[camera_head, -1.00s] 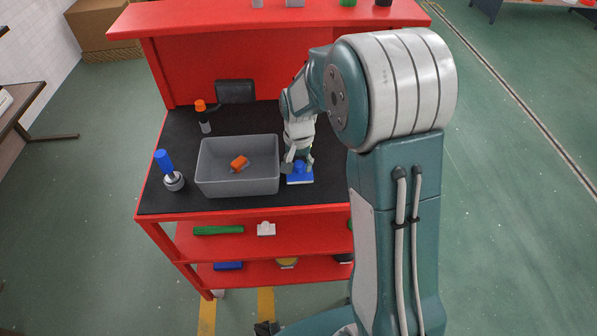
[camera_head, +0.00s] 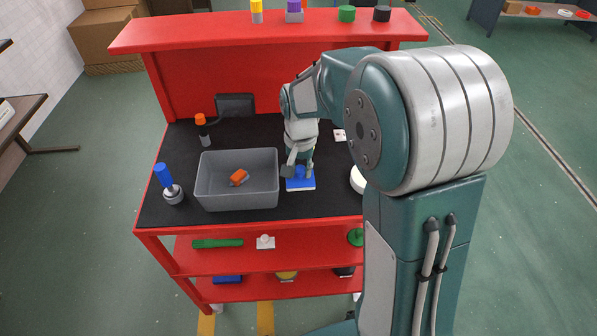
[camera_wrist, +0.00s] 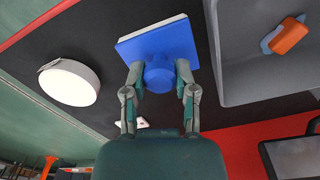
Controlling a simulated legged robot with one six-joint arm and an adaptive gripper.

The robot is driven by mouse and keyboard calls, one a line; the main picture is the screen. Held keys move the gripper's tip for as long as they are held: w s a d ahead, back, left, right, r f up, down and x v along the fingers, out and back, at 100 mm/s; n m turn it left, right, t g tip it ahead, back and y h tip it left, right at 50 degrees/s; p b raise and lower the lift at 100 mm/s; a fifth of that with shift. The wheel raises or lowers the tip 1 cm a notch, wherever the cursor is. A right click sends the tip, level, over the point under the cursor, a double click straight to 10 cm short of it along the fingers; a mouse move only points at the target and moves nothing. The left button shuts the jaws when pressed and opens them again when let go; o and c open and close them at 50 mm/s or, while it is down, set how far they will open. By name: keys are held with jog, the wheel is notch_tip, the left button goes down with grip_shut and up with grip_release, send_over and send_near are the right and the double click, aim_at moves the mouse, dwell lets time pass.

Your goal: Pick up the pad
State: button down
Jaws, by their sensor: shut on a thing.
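The pad is a flat blue square (camera_head: 300,184) with a pale underside and a round blue knob on top. It is at the front of the black bench top, just right of the grey bin. In the wrist view, the pad (camera_wrist: 160,42) is right in front of my gripper (camera_wrist: 161,72). The two fingers are closed on opposite sides of the knob. In the head view, my gripper (camera_head: 298,170) reaches down onto the pad from above. I cannot tell whether the pad rests on the bench or is slightly lifted.
A grey bin (camera_head: 237,203) holding an orange piece (camera_head: 239,177) stands close left of the pad. A blue-handled tool (camera_head: 166,183) and an orange-capped bottle (camera_head: 202,129) are further left. A white round object (camera_wrist: 70,83) lies on the pad's other side. The red cart's back panel (camera_head: 220,75) rises behind.

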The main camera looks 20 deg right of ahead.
jog(key=s+a+r, duration=0.1)
jog(key=s+r, duration=0.6)
jog(key=s, duration=0.4)
jog(key=shift+s, duration=0.35)
jog(key=shift+a+r, duration=0.1)
